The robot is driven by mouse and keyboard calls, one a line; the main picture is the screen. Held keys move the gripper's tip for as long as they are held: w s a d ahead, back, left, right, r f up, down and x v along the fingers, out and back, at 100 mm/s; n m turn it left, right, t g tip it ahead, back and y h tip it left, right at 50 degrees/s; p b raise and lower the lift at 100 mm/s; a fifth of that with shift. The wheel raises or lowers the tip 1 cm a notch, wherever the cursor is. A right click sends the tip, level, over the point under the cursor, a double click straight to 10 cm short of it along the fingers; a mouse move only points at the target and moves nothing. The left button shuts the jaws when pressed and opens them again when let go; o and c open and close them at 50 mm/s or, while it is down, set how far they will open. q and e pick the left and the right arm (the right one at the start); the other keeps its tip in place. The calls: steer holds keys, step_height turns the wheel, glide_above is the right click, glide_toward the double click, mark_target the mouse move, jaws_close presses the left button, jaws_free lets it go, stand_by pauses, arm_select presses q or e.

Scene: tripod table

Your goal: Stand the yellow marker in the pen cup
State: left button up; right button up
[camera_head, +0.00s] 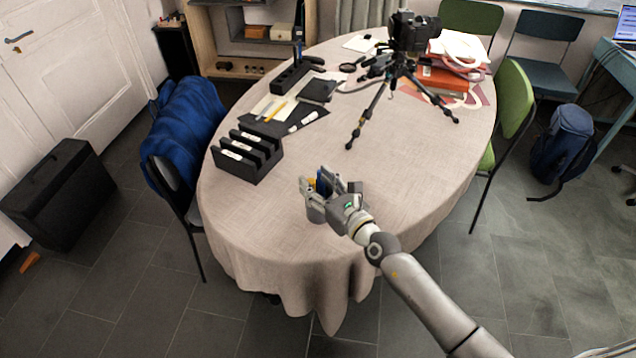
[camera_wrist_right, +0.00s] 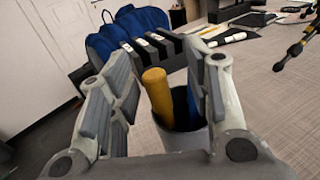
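The yellow marker (camera_wrist_right: 156,90) stands in the grey pen cup (camera_wrist_right: 183,138), tilted a little, with its lower end hidden behind the cup's near wall. Something blue also shows inside the cup. In the head view the cup (camera_head: 316,212) is near the table's front edge, with a bit of the yellow marker (camera_head: 311,183) above it. My right gripper (camera_head: 320,183) is at the cup. In the right wrist view its fingers (camera_wrist_right: 160,75) are spread on either side of the marker, with gaps visible, so it is open. My left gripper is out of view.
A black slotted organizer (camera_head: 248,155) stands left of the cup. A tripod with a camera (camera_head: 395,75) stands further back, and red books (camera_head: 445,78) lie at the back right. A dark folder (camera_head: 290,117) holds pens and paper. The table's right side (camera_head: 430,165) is clear.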

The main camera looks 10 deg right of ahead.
steer(key=v, duration=1.2)
stand_by(1.0)
